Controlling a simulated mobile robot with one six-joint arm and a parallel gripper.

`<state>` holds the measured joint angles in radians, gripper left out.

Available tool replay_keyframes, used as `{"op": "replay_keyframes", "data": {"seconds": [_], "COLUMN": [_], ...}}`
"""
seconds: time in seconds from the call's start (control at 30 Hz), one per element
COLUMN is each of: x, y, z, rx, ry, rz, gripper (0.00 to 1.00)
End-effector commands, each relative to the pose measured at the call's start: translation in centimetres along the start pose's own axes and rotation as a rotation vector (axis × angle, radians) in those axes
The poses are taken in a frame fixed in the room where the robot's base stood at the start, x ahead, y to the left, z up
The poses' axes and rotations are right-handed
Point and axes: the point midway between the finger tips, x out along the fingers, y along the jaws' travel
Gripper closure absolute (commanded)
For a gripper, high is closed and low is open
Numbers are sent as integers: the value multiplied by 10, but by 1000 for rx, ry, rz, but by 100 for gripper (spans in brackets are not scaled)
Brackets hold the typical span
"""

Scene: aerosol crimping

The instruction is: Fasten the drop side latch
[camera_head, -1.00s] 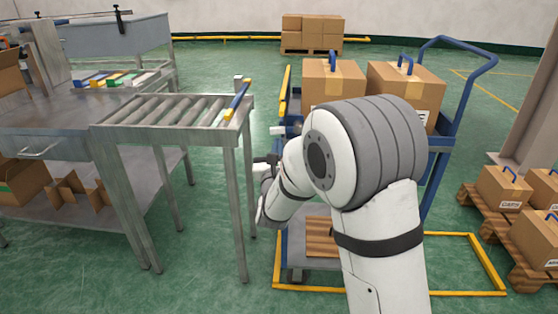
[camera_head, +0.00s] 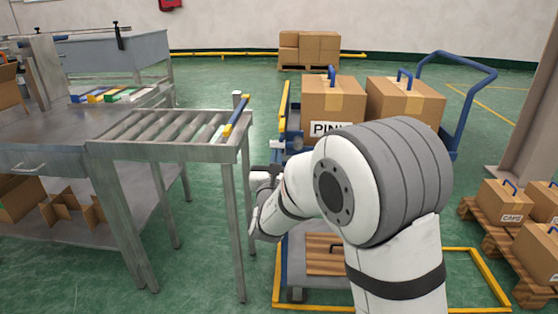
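The blue cart (camera_head: 292,125) stands right of the roller table, with a yellow-topped rail (camera_head: 284,98) upright along its left side. A small pale block (camera_head: 277,145) shows at that side, low on the rail; I cannot tell whether it is the latch or whether it is fastened. My arm reaches left in front of the cart and hides much of its near end. My gripper (camera_head: 274,172) is at the arm's far end, just below the pale block, small and partly hidden. I cannot make out its fingers or any contact.
Two cartons (camera_head: 332,100) with blue handles sit on the cart. The roller table (camera_head: 165,148), with a yellow and blue bar at its right end, stands close left of my arm. Pallets with cartons (camera_head: 503,200) are at the right. Green floor is open behind the cart.

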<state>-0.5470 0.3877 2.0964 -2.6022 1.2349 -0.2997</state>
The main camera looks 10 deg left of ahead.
Motion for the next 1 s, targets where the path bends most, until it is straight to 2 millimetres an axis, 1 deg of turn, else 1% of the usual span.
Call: {"op": "replay_keyframes", "data": {"seconds": [0.03,0.13,0.27,0.33,0.47,0.63,0.67,0.7,0.9,1.0], "x": [2,2,1,0,-4,-11,-16,-27,-73,-90], "y": [0,2,3,4,3,1,2,2,2,1], "z": [6,8,8,4,-13,-47,-43,-36,-38,-39], "rx": [5,6,7,7,5,1,1,0,0,-1], "ry": [-14,-16,-18,-19,-14,-3,-1,0,3,2], "rz": [-2,0,3,4,4,3,5,6,6,6], "gripper": [100,100,100,100,100,100,100,100,100,100]}}
